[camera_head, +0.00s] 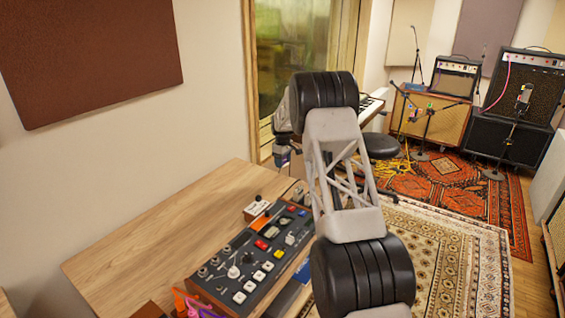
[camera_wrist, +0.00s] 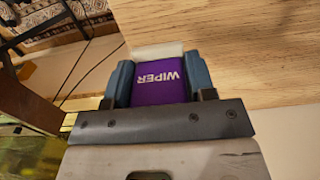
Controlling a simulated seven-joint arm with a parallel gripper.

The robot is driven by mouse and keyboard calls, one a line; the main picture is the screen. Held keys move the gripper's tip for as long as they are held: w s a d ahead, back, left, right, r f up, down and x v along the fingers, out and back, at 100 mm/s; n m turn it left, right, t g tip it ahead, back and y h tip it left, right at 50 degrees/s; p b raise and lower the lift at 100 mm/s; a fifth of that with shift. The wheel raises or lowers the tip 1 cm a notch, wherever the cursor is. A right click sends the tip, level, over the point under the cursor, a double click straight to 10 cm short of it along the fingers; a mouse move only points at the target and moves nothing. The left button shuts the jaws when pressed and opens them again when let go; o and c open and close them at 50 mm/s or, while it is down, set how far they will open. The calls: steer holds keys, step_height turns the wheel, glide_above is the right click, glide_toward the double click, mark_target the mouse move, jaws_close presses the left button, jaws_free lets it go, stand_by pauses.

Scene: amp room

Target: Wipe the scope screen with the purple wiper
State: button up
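My gripper (camera_wrist: 157,82) is shut on the purple wiper (camera_wrist: 160,88) in the wrist view. The wiper sits between the two blue fingers, with white "WIPER" lettering on it and a pale strip along its far edge. The wiper is beside the edge of a wooden surface in that view; I cannot tell whether it touches it. In the head view my arm hides most of the gripper, and I cannot make out the wiper there. I cannot identify the scope screen for sure in either view.
A wooden desk (camera_head: 150,240) holds a dark control panel (camera_head: 255,258) with knobs and coloured buttons. Pink and orange items (camera_head: 188,303) lie at its near edge. A keyboard (camera_head: 369,107), stool (camera_head: 380,146), microphone stands and amplifiers (camera_head: 515,95) stand beyond. Dark cables (camera_wrist: 75,55) show in the wrist view.

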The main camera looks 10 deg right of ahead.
steer(key=shift+c, duration=1.4)
steer(key=shift+s, duration=0.1)
steer(key=shift+s+a+r, duration=0.15)
steer(key=shift+s+a, duration=0.05)
steer(key=shift+s, duration=0.2)
steer(key=shift+s+a+r, duration=0.15)
steer(key=shift+s, duration=0.25)
steer(key=s+a+r, duration=0.1)
steer(key=s+a, duration=0.1)
steer(key=s, duration=0.7)
steer(key=s+a, duration=0.2)
steer(key=s, duration=0.7)
steer(key=s+a+r, duration=0.1)
steer(key=s+a, duration=0.1)
steer(key=s, duration=0.8)
steer(key=shift+a+r, duration=0.35)
